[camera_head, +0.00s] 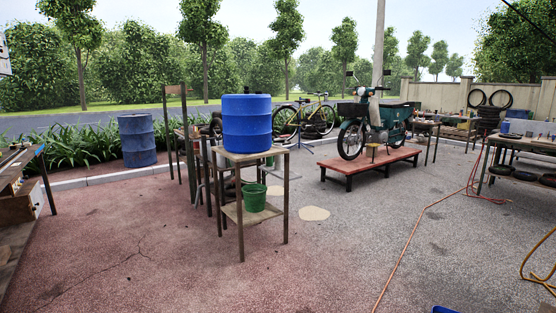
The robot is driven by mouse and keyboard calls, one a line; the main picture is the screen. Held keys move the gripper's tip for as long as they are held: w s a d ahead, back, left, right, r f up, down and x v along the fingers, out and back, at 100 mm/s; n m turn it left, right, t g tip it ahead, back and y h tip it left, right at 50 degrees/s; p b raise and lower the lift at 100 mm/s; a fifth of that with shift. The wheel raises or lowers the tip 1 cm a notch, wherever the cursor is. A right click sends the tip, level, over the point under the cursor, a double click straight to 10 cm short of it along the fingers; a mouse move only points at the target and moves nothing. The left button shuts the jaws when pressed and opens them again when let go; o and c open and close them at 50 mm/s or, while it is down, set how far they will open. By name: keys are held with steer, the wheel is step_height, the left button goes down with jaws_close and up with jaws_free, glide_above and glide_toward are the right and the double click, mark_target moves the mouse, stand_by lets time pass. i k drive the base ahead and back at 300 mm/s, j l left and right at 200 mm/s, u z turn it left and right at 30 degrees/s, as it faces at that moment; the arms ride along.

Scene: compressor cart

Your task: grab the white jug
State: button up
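I cannot clearly make out a white jug in the head view. A small pale shape (221,157) shows partly behind the wooden stand, too hidden to identify. Small whitish and blue items (518,127) lie on the workbench at the right edge, too small to tell apart. My gripper is not in view.
A wooden stand (240,210) holds a blue drum (247,122) on top and a green bucket (254,197) below. A moped (375,125) stands on a low red platform (368,163). An orange hose (425,210) crosses the open ground. A workbench (525,146) is at right.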

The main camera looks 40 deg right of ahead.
mark_target(278, 159)
steer(key=i+z, duration=0.15)
steer(key=i, duration=2.3)
steer(key=i+z, duration=0.3)
steer(key=i, duration=0.2)
steer(key=i+j+z, duration=0.1)
steer(key=i+z, duration=0.2)
steer(key=i, duration=0.15)
steer(key=i+j+z, duration=0.2)
steer(key=i+z, duration=0.15)
steer(key=i+l+z, duration=0.1)
steer(key=i+z, duration=0.85)
steer(key=i+l+u, duration=0.1)
steer(key=i, duration=0.25)
steer(key=i+l+u, duration=0.1)
steer(key=i+l, duration=0.25)
steer(key=i+l+u, duration=0.4)
steer(key=l+u, duration=0.2)
steer(key=i+l+u, duration=0.15)
steer(key=l+u, duration=0.15)
steer(key=i+l+u, duration=0.1)
steer(key=l+u, duration=0.2)
steer(key=l, duration=0.25)
steer(key=i+l+u, duration=0.1)
steer(key=l+u, duration=0.35)
steer(key=l, duration=0.3)
steer(key=i+l+u, duration=0.1)
steer(key=l, duration=0.25)
steer(key=i, duration=0.1)
